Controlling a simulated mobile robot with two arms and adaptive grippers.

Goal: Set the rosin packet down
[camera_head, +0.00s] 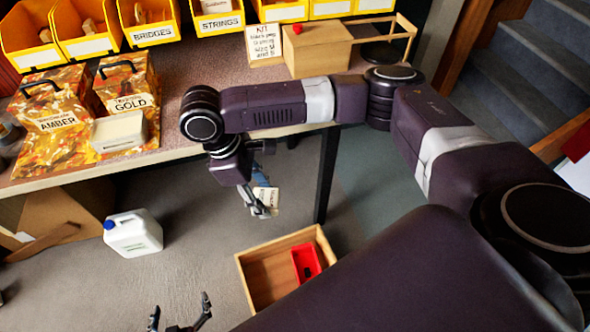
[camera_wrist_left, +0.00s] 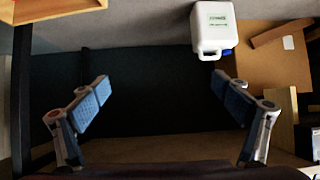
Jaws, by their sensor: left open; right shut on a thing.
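A small cream packet with dark lettering (camera_head: 267,197), which looks like the rosin packet, is at my right gripper (camera_head: 264,208). That gripper points down below the front edge of the bench and is shut on the packet; its fingers and wrist hide part of it. The packet is in the air, above the grey floor and behind the wooden crate. My left gripper (camera_head: 180,316) is open and empty at the bottom of the head view. In the left wrist view its two fingers (camera_wrist_left: 162,98) stand wide apart with nothing between them.
An open wooden crate (camera_head: 262,275) with a red tray (camera_head: 305,261) stands on the floor. A white canister (camera_head: 133,233) stands left of it. The bench (camera_head: 215,60) holds Amber (camera_head: 55,125) and Gold (camera_head: 128,95) bags, yellow bins (camera_head: 152,28) and a wooden box (camera_head: 318,50).

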